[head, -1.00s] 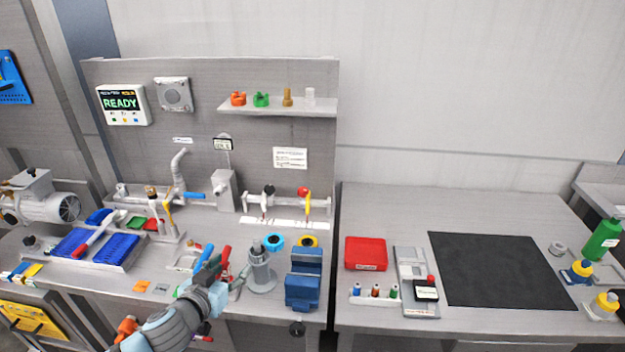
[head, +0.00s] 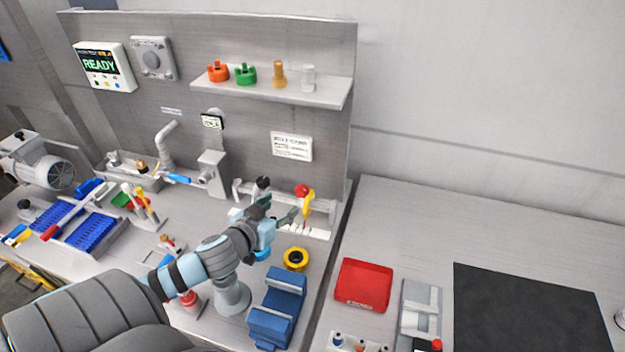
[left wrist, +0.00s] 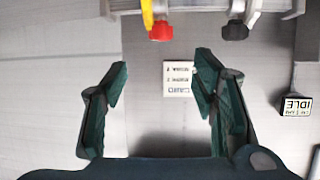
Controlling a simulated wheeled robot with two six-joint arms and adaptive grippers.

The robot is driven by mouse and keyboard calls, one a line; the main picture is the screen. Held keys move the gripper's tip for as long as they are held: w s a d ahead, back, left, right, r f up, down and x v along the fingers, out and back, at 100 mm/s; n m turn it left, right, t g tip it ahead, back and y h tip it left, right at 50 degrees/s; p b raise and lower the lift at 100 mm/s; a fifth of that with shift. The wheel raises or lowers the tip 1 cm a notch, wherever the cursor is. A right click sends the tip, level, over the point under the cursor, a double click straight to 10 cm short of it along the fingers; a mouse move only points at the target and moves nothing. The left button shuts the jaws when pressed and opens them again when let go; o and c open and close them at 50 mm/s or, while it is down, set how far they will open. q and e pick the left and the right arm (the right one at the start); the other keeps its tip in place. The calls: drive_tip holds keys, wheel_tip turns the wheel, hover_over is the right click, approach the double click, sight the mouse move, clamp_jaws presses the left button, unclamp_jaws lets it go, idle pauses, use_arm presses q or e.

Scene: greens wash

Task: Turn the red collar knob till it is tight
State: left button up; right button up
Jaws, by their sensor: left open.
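The red collar knob (head: 302,190) sits on the pipe rail at the back of the bench, beside a yellow lever (head: 308,203). In the left wrist view the red knob (left wrist: 161,31) is at the top, with the yellow lever (left wrist: 147,12) next to it. My left gripper (head: 280,209) is open and empty, in front of and a little left of the knob. In the left wrist view its two fingers (left wrist: 160,66) stand apart, and the knob lies beyond the tips, between their lines, not touched. My right gripper is not in view.
A black knob (head: 262,184) sits left of the red one on the same rail. A white label (left wrist: 179,79) lies between my fingers in the wrist view. A blue vise (head: 277,306) and yellow ring (head: 296,259) stand in front. A shelf (head: 330,91) hangs above.

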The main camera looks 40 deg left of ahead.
use_arm(q)
approach(301, 190)
drive_tip(key=w, duration=0.2)
drive_tip(key=x, duration=0.8)
drive_tip(key=shift+s+a+f, duration=0.1)
drive_tip(key=shift+a+f, duration=0.1)
drive_tip(key=shift+f, duration=0.05)
drive_tip(key=shift+s+r, duration=0.15)
drive_tip(key=shift+s, duration=0.2)
drive_tip(key=shift+c, duration=0.4)
drive_tip(key=shift+w, duration=0.1)
drive_tip(key=c, duration=1.1)
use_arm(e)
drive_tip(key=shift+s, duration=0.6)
use_arm(q)
drive_tip(key=shift+d+n, duration=0.1)
drive_tip(key=shift+n, duration=0.2)
